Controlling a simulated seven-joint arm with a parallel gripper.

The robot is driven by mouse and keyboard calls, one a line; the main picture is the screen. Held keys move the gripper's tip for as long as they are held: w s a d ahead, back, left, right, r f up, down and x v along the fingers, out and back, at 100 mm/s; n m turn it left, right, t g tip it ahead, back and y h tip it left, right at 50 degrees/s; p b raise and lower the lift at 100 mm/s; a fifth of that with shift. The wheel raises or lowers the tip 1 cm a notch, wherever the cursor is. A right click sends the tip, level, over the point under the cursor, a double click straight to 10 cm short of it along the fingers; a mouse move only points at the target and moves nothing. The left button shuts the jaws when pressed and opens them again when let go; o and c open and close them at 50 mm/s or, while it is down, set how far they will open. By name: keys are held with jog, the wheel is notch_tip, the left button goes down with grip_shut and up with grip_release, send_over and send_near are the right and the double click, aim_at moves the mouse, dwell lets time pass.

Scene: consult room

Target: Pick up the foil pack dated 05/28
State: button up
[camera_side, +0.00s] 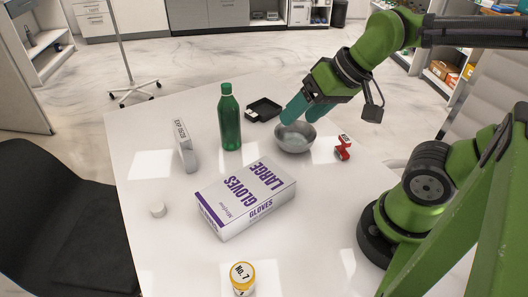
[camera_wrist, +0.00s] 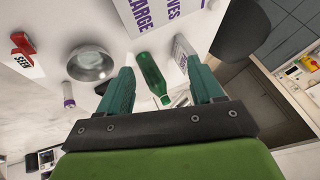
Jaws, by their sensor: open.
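A slim pale grey pack (camera_side: 187,157) stands upright on the left part of the white table. Its narrow edge carries sideways print that starts with EXP; the date is too small to read surely. It also shows in the wrist view as a grey printed pack (camera_wrist: 184,52), beyond my fingers and right of the green bottle. My gripper (camera_side: 299,109) is open, with its teal fingers above and beside the metal bowl, well right of the pack. Nothing shows between the fingers in the side view.
A green bottle (camera_side: 230,122) stands between the pack and my gripper. The metal bowl (camera_side: 296,139), black tray (camera_side: 264,109), red item (camera_side: 343,147), GLOVES box (camera_side: 246,199), yellow-lidded jar (camera_side: 243,279) and small white piece (camera_side: 157,210) are on the table. Table left of the pack is clear.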

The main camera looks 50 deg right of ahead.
jog(key=w+a+n+g, duration=0.15)
jog(key=w+a, duration=0.25)
jog(key=w, duration=0.7)
jog(key=m+h, duration=0.3)
jog(key=h, duration=0.1)
send_near(180, 130)
jog(key=shift+g, duration=0.45)
jog(key=x, duration=0.3)
jog(key=w+x, duration=0.1)
jog(key=x, duration=0.2)
jog(key=shift+d+r, duration=0.15)
jog(key=shift+d, duration=0.05)
jog(key=shift+x, duration=2.7)
jog(key=shift+s+a+f, duration=0.1)
jog(key=shift+s+f, duration=0.1)
jog(key=shift+f, duration=0.1)
jog(key=c, duration=1.1)
